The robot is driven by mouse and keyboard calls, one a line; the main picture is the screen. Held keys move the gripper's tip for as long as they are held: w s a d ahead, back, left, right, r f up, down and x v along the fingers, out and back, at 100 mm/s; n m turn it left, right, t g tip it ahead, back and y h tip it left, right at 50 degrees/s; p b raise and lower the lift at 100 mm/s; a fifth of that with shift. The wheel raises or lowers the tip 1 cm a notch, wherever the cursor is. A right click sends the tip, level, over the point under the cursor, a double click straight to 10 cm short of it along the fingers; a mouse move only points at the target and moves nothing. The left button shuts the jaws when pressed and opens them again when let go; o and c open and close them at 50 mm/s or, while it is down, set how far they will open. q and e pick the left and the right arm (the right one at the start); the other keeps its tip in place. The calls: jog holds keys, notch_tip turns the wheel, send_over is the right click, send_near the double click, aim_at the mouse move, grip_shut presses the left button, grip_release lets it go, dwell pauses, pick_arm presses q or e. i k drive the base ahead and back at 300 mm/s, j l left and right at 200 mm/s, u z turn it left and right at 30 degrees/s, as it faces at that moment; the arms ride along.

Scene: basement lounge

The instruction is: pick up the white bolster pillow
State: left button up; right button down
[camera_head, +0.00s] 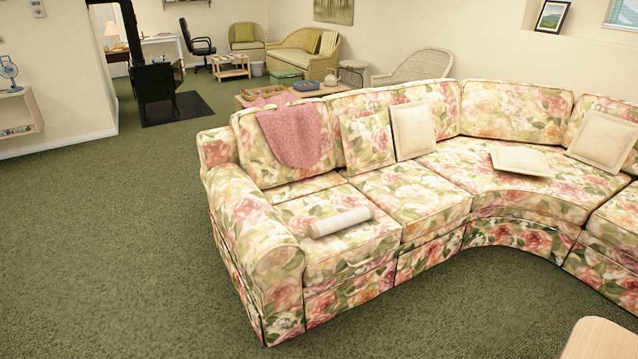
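The white bolster pillow (341,222) is a small white cylinder. It lies on its side on the left seat cushion of the floral sectional sofa (430,198), near the front of the seat and to the right of the left armrest (258,232). Nothing touches it from above. Neither of my grippers shows in the head view.
A pink throw (294,133) hangs over the sofa back. Cream cushions (413,130) and a floral cushion (368,140) lean behind. Another cushion (520,160) lies flat on the corner seat. Green carpet (110,240) is clear to the left. A wooden table corner (604,340) shows bottom right.

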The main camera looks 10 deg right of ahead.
aim_at(316, 230)
jog(key=i+z, duration=0.5)
jog(key=i, duration=0.7)
jog(key=i+l+u, duration=0.45)
jog(key=i+l, duration=0.3)
jog(key=i, duration=0.15)
jog(key=i+l+u, duration=0.4)
jog(key=l, duration=0.2)
jog(key=l+u, duration=0.15)
jog(key=l, duration=0.15)
jog(key=i+l+u, duration=0.2)
jog(key=l, duration=0.2)
